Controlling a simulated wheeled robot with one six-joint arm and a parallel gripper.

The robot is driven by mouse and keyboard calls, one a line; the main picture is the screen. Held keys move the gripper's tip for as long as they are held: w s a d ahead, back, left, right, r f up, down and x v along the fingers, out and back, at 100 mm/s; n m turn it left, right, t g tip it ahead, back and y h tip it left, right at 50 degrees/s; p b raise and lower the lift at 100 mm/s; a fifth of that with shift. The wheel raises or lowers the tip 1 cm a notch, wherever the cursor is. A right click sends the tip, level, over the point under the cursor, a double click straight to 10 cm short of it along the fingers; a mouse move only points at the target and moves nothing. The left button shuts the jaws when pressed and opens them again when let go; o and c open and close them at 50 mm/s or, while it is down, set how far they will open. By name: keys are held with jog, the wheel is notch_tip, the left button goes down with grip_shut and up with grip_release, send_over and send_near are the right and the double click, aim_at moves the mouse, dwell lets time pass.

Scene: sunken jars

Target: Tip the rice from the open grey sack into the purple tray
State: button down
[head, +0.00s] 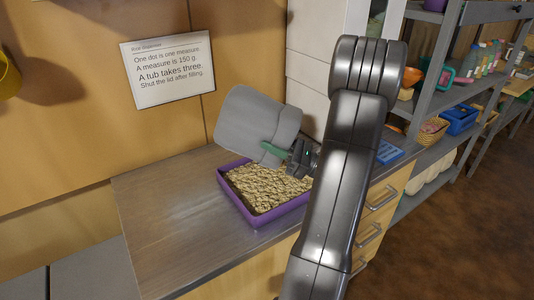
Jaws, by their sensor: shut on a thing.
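The grey sack (252,118) is tilted over the far side of the purple tray (239,205) on the wooden counter. My gripper (283,151) is shut on the sack near its lower right side, where a green part (268,149) shows between them. The tray holds a broad layer of rice (262,187). The sack's opening and whatever is inside it cannot be seen. My arm hides the counter to the right of the tray.
The counter (165,210) is bare to the left of the tray. A wall sign (167,68) hangs behind it. A blue item (388,152) lies right of my arm. Shelves (470,95) with bottles, baskets and bins stand at the right.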

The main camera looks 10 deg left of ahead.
jog(key=shift+d+f+y+b, duration=0.3)
jog(key=shift+y+b, duration=0.1)
jog(key=shift+b, duration=2.6)
jog(key=shift+s+r+b, duration=0.15)
jog(key=shift+r+b, duration=0.15)
jog(key=shift+b, duration=0.65)
jog(key=shift+r, duration=0.1)
